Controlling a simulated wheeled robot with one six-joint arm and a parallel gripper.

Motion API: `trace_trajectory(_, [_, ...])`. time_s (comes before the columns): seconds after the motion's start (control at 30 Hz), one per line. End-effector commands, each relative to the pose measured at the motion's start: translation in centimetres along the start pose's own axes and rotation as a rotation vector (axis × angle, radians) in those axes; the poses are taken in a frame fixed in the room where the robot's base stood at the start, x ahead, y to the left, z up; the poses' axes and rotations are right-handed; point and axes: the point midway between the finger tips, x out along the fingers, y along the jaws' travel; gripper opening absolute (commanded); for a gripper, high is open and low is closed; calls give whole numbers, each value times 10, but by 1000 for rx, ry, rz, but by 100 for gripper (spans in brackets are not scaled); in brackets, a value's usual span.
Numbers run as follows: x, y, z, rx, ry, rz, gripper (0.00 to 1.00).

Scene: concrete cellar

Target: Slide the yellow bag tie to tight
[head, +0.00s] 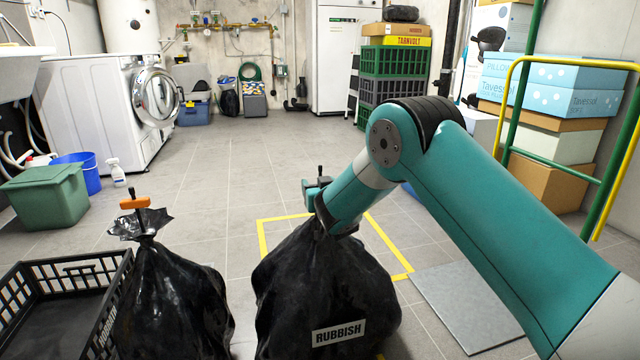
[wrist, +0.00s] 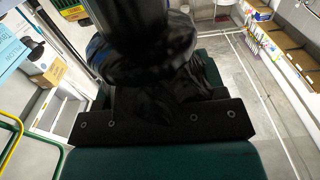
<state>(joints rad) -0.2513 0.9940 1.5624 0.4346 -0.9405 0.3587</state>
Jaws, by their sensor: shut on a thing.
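A full black bag with a RUBBISH label (head: 325,285) stands upright in the middle of the head view. My gripper (head: 317,187) is at its gathered top, with a short dark post rising there. In the wrist view my gripper (wrist: 150,120) is shut around dark, gathered plastic of the bag (wrist: 180,85). I see no yellow tie; if one is on this neck, my gripper and arm hide it. A second black bag (head: 172,300) stands to the left, with an orange tie (head: 134,202) and a dark post on its neck.
A black crate (head: 70,262) stands at the lower left. A yellow floor outline (head: 263,240) surrounds the area behind the RUBBISH bag, and a grey plate (head: 470,300) lies to its right. A yellow and green rail (head: 515,90) and boxes stand at the right. The middle floor is clear.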

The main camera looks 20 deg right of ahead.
Motion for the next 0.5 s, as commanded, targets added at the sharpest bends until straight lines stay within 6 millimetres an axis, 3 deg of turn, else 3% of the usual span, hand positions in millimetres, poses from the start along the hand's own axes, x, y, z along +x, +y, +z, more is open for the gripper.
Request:
trace_trajectory(0.13, [0,0,-1,0,-2,1,21])
trace_trajectory(0.17, [0,0,-1,0,-2,1,68])
trace_trajectory(0.27, [0,0,-1,0,-2,1,89])
trace_trajectory(0.5, [0,0,-2,0,-1,1,89])
